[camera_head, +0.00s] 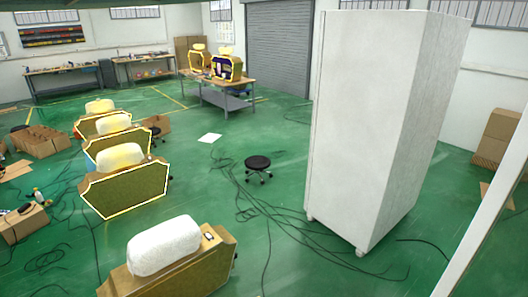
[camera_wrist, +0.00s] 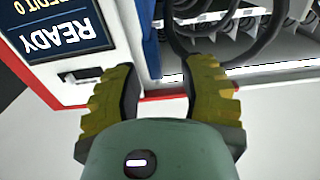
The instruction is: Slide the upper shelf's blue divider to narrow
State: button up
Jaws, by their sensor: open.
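In the wrist view my gripper (camera_wrist: 164,72) is open, with nothing between its yellow-green fingers. Its fingers point at the front of a vending machine (camera_wrist: 122,28), which appears upside down. A narrow blue upright strip (camera_wrist: 150,58) shows between the display panel and the opening, just beyond the fingertips; I cannot tell whether it is the divider or part of the frame. Dark spiral coils (camera_wrist: 205,12) and a shelf interior show at the upper right. In the head view neither my gripper nor the divider can be made out.
The wrist view shows a READY screen (camera_wrist: 55,25), a dark slot (camera_wrist: 80,75) and a red trim edge (camera_wrist: 72,104). In the head view a tall white cabinet (camera_head: 365,120) stands right of centre. Cables (camera_head: 285,215) and a black stool (camera_head: 258,163) occupy the green floor nearby.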

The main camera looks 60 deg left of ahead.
jog(key=a, duration=1)
jog(key=shift+s, duration=0.3)
jog(key=shift+w, duration=0.1)
